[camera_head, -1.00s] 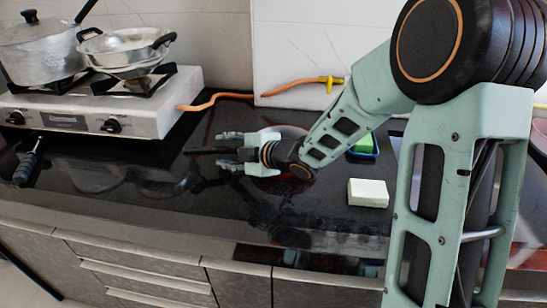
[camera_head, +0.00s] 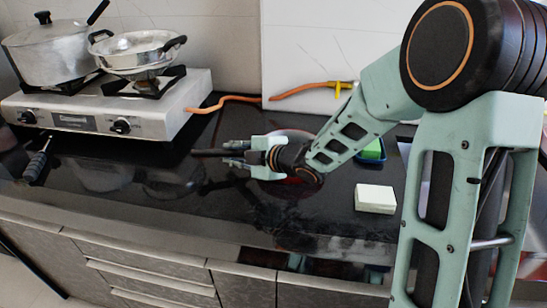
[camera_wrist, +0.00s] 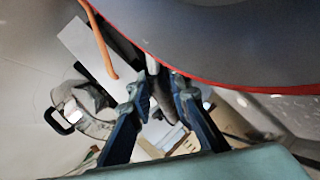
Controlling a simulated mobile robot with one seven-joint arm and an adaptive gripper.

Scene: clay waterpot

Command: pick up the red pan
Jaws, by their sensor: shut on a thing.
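The red pan (camera_wrist: 235,45) fills the upper right of the wrist view as a dark grey disc with a bright red rim. The fingers (camera_wrist: 160,97) also show in the wrist view. I cannot tell whether the pan touches the counter.
A white stove (camera_head: 165,110) stands at the left with a lidded pot (camera_head: 55,55) and a silver pan (camera_head: 137,60) on it. An orange hose (camera_head: 225,101) runs along the wall. A white block (camera_head: 375,198) and a green sponge (camera_head: 372,150) lie at the right.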

